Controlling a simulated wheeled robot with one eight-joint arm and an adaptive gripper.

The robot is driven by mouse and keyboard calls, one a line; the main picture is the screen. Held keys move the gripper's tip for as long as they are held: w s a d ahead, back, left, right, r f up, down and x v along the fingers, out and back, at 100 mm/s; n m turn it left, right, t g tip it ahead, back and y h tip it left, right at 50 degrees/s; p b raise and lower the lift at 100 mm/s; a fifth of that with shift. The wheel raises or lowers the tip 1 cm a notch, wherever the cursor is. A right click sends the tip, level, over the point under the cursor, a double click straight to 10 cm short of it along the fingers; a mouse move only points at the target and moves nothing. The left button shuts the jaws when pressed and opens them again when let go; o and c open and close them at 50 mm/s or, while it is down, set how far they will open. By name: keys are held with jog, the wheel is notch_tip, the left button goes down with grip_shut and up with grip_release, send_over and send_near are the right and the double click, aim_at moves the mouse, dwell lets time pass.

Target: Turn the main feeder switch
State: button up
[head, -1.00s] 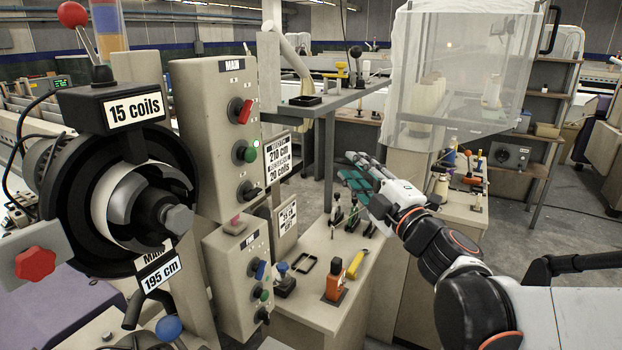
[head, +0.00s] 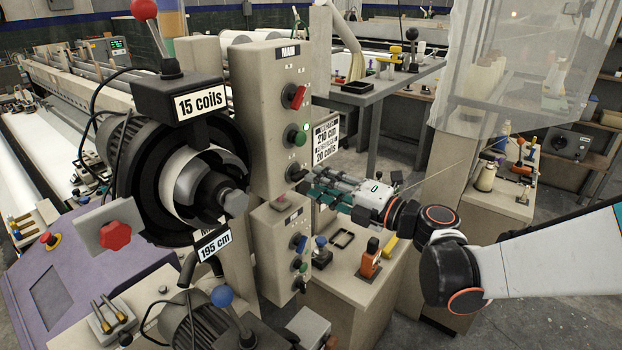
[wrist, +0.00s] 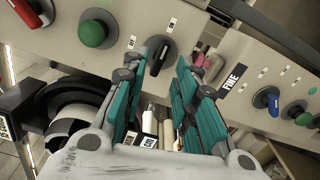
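The beige box labelled MAIN (head: 267,125) stands in the middle of the head view. It carries a red rotary switch (head: 297,96), a round green button (head: 297,135) and, lowest, a black rotary switch (head: 297,172). My gripper (head: 314,188) is at the right of that black switch, its teal fingers pointing left at the panel. In the wrist view my gripper (wrist: 159,78) is open, and the black switch (wrist: 159,55) shows between and just beyond the fingertips. I cannot tell whether the fingers touch it. Nothing is held.
Below is a second box labelled FINE (wrist: 234,77), with blue, green and black controls and a pink button (head: 280,205) on top. A big feeder drum (head: 190,180) stands close on the left. A sign (head: 326,142) hangs behind the gripper. A low cabinet holds an orange-handled tool (head: 371,262).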

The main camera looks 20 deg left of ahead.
aim_at(303, 177)
jog(key=shift+x, duration=1.7)
jog(key=shift+a, duration=0.1)
grip_shut()
